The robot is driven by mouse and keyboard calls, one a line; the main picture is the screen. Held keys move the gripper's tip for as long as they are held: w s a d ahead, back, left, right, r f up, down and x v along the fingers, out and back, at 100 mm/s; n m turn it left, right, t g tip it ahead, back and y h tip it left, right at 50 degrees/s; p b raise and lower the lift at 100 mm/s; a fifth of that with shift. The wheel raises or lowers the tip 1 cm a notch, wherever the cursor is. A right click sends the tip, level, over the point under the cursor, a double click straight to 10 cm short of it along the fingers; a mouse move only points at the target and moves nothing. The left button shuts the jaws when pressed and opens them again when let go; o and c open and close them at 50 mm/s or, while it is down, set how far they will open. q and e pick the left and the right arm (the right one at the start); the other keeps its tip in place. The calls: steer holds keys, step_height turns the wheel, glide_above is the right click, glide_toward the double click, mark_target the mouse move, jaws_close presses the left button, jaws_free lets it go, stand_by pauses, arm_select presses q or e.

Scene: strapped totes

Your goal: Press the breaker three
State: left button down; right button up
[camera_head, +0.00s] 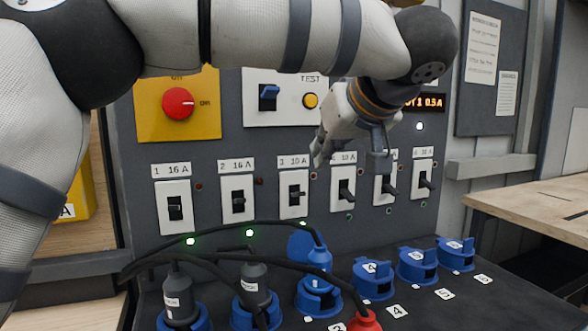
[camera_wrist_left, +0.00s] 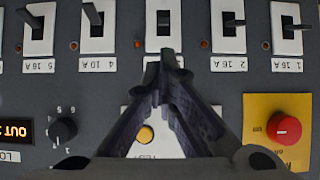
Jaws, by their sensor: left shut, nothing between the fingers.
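Breaker three (camera_head: 293,195) is a black toggle on a white plate under the label "3", third from the left in the row. In the upside-down left wrist view, breaker three (camera_wrist_left: 164,22) is at the top centre, just beyond my fingertips. My left gripper (camera_head: 318,160) is shut and empty, beside the right end of the breaker's label and above its toggle. In the wrist view the fingers (camera_wrist_left: 168,58) meet at the tips and cover the label. They appear apart from the toggle; exact depth is hard to judge. My right gripper is not in view.
Breaker two (camera_head: 238,198) and breaker four (camera_head: 344,190) flank it closely. A red knob (camera_head: 178,103) on yellow and a test switch panel (camera_head: 261,112) are above. Below, blue sockets (camera_head: 318,296) and black cables crowd the sloped ledge. A wooden bench (camera_head: 530,205) stands at right.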

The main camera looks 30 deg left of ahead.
mark_target(298, 194)
arm_select(q)
steer(key=shift+r, duration=0.1)
stand_by(0.3)
steer(key=x, duration=1)
steer(key=shift+w, duration=0.1)
